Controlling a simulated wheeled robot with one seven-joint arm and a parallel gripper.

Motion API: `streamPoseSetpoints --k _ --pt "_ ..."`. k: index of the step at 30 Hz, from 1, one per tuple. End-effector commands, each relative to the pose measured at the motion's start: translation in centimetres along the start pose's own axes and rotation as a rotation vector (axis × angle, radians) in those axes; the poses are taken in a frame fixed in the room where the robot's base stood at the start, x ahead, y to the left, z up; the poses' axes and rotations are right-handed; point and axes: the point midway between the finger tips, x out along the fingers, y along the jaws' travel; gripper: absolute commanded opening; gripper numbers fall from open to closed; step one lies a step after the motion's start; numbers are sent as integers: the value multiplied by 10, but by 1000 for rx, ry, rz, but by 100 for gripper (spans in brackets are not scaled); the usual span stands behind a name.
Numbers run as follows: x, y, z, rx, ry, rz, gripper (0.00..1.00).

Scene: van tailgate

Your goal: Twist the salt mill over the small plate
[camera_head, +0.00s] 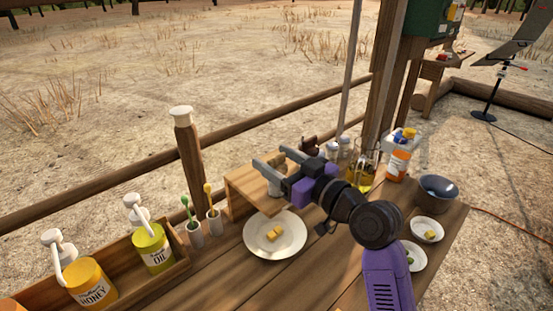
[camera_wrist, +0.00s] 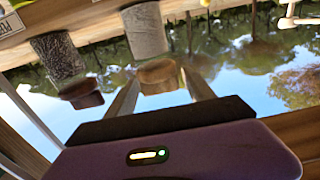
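The salt mill, with a pale grey body (camera_wrist: 146,32) and a light wooden cap (camera_wrist: 158,74), appears upside down in the wrist view. In the head view it is partly hidden behind my gripper (camera_head: 275,158), by the wooden stand. My gripper is open, with one finger on each side of the cap; I cannot tell if either touches it. One small plate (camera_head: 428,236) at the right holds a yellow piece. Another (camera_head: 418,263), partly hidden by my arm, holds green bits. A larger plate (camera_head: 258,243) with yellow cubes lies below my gripper.
A dark-capped pepper mill (camera_wrist: 58,57) stands beside the salt mill. An oil bottle (camera_head: 153,248) and honey bottle (camera_head: 91,283) stand in a wooden box at left. A dark bowl (camera_head: 438,194) and a white-orange bottle (camera_head: 399,160) are at right.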

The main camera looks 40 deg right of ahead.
Motion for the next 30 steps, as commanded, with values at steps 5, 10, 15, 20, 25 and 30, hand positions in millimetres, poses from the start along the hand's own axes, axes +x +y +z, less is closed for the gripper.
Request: streamPoseSetpoints --k 5,10,15,20,25,30 --pt "0 0 0 0 0 0 24" --pt "0 0 0 0 0 1 7" --pt "0 -1 -2 1 0 15 7" --pt "0 -1 -3 1 -2 55 7" --pt "0 -2 -4 1 -2 122 7" --pt "0 -2 -4 -1 -2 199 7"
